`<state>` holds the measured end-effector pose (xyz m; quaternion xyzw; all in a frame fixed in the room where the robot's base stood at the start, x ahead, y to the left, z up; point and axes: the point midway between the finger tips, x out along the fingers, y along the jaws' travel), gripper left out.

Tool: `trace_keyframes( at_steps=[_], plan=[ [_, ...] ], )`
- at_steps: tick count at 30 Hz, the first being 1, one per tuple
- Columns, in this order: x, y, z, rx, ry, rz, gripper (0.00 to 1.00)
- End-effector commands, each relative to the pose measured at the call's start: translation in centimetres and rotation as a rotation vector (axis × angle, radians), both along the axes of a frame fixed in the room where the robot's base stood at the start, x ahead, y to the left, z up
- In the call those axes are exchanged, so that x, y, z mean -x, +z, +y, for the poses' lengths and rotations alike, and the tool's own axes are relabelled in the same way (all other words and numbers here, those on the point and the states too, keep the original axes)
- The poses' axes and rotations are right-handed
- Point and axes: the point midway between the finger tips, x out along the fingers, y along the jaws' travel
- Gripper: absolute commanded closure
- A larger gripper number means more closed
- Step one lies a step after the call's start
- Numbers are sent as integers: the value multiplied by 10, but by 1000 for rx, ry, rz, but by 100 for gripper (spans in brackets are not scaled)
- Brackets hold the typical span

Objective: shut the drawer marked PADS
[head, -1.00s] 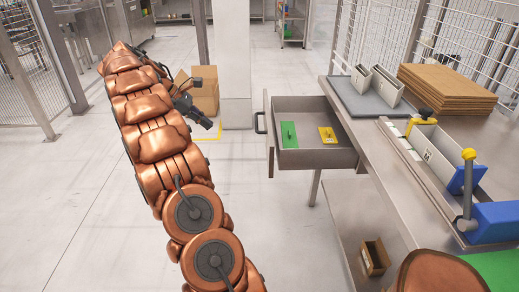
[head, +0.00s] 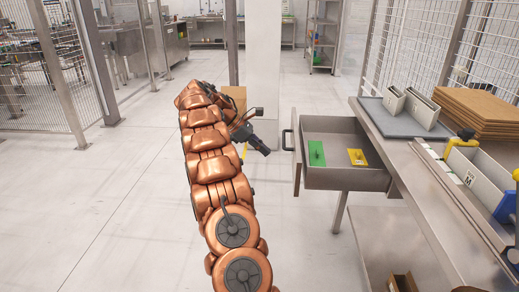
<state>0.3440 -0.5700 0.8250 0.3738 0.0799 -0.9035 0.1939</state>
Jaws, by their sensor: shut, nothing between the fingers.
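The open drawer (head: 345,180) sticks out to the left from under the steel workbench. Its front panel (head: 297,160) carries a dark bar handle (head: 287,140) on the left side. No PADS marking is readable from here. Inside lie a green piece (head: 317,153) and a yellow piece (head: 356,157). My gripper (head: 266,152) is shut and empty, at the end of my copper arm. In the picture it is just left of the drawer front, apart from the handle; the exact depth gap is hard to tell.
The workbench (head: 420,175) runs along the right, with a grey mat (head: 399,117), upright metal holders and a stack of brown boards (head: 480,108) on it. A white pillar (head: 262,60) and a cardboard box (head: 236,97) stand behind my arm. The floor at left is clear.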

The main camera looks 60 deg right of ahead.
Motion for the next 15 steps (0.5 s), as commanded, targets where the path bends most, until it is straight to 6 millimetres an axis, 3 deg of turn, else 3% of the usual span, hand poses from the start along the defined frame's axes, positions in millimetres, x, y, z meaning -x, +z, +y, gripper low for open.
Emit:
trace_keyframes(
  at_steps=[12, 15],
  plan=[
    [38, -40, -15, -3, -4, 0, 100],
    [51, -40, -22, 0, -5, -2, 100]
  ],
)
